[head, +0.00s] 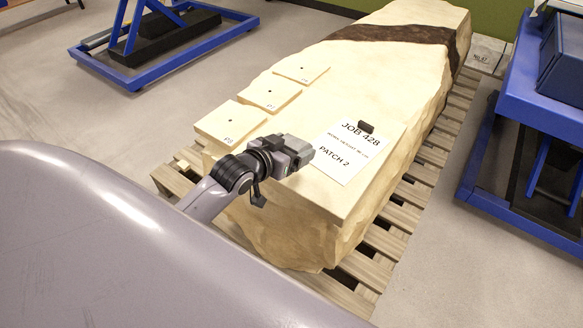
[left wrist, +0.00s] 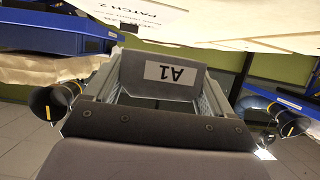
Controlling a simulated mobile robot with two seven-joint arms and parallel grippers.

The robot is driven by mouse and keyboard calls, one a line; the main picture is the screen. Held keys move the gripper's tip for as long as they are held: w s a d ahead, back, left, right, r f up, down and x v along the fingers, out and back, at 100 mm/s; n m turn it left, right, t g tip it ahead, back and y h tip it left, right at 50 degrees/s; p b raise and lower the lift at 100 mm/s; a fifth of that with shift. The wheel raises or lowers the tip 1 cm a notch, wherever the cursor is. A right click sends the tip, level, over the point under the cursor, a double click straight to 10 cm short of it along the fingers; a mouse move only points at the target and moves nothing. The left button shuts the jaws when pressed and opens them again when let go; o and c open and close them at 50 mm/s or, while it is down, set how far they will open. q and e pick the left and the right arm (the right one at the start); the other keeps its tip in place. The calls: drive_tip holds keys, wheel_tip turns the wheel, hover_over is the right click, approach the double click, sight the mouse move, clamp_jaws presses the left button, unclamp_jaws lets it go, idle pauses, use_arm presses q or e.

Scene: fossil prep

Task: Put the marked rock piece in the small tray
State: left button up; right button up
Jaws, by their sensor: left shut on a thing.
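My left gripper (head: 292,158) is over the near end of a large cream rock block (head: 375,75), close to the paper sheet on it. It is shut on a grey piece (head: 300,147). In the left wrist view this grey piece (left wrist: 155,92) sits between the fingers and has a white label reading A1, upside down. I cannot tell whether it is rock. Three flat cream pieces with black dots lie along the block's left edge: a near one (head: 229,126), a middle one (head: 268,96) and a far one (head: 301,76). I make out no small tray. My right gripper is not in view.
The block rests on a wooden pallet (head: 432,170). A paper sheet (head: 345,163) reading JOB 428, PATCH 2 lies on it under a black clip. A blue frame (head: 487,185) stands at the right and another (head: 125,78) at the back left. Grey floor between is clear.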

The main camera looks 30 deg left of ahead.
use_arm(q)
drive_tip(key=shift+f+b, duration=0.6)
drive_tip(key=shift+f, duration=2.25)
drive_tip(key=shift+f, duration=0.1)
drive_tip(key=o, duration=1.1)
drive_tip(key=shift+f, duration=0.1)
